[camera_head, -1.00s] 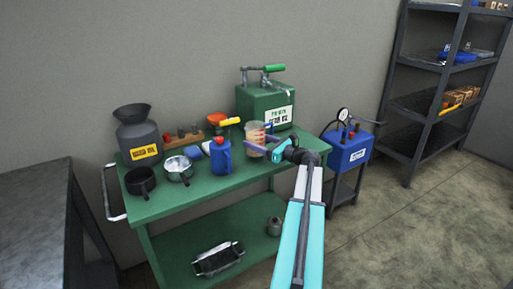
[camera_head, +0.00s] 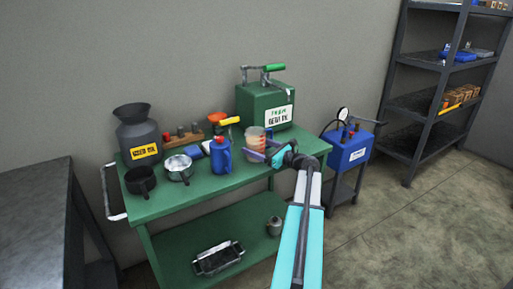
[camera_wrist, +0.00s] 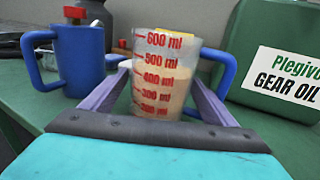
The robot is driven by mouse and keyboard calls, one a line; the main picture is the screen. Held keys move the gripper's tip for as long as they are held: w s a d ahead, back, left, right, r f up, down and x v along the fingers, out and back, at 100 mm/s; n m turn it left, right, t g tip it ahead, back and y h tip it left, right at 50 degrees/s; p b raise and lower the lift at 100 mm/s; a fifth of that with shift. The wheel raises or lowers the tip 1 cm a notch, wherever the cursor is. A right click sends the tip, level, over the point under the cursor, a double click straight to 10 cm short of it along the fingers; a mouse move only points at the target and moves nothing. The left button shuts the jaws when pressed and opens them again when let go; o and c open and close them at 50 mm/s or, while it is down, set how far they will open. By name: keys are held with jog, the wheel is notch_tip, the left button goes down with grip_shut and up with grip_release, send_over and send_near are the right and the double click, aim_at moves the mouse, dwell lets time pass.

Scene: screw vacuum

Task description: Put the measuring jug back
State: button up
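The clear measuring jug (camera_head: 254,139) with red scale marks stands upright on the green cart's top, in front of the green gear oil can. In the wrist view the jug (camera_wrist: 164,75) is straight ahead, with pale contents and a blue handle on the right. My gripper (camera_head: 261,149) is at the jug's right front side in the head view. Its purple fingers (camera_wrist: 160,78) lie to the left and right of the jug and look open. The palm hides the jug's base, and I cannot tell whether a fingertip touches its wall.
A blue can (camera_head: 221,155) stands left of the jug. The gear oil can (camera_head: 265,105) is behind. A funnel, pots and a grey container (camera_head: 139,133) crowd the cart's left. A blue pump unit (camera_head: 349,150) stands to the right. The cart's right front corner is bare.

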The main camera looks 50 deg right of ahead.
jog(key=shift+r, duration=0.15)
jog(key=shift+s, duration=0.15)
jog(key=s+b, duration=0.1)
jog(key=s, duration=1)
jog(key=shift+s+d, duration=0.35)
jog(key=shift+d, duration=0.1)
dwell(0.4)
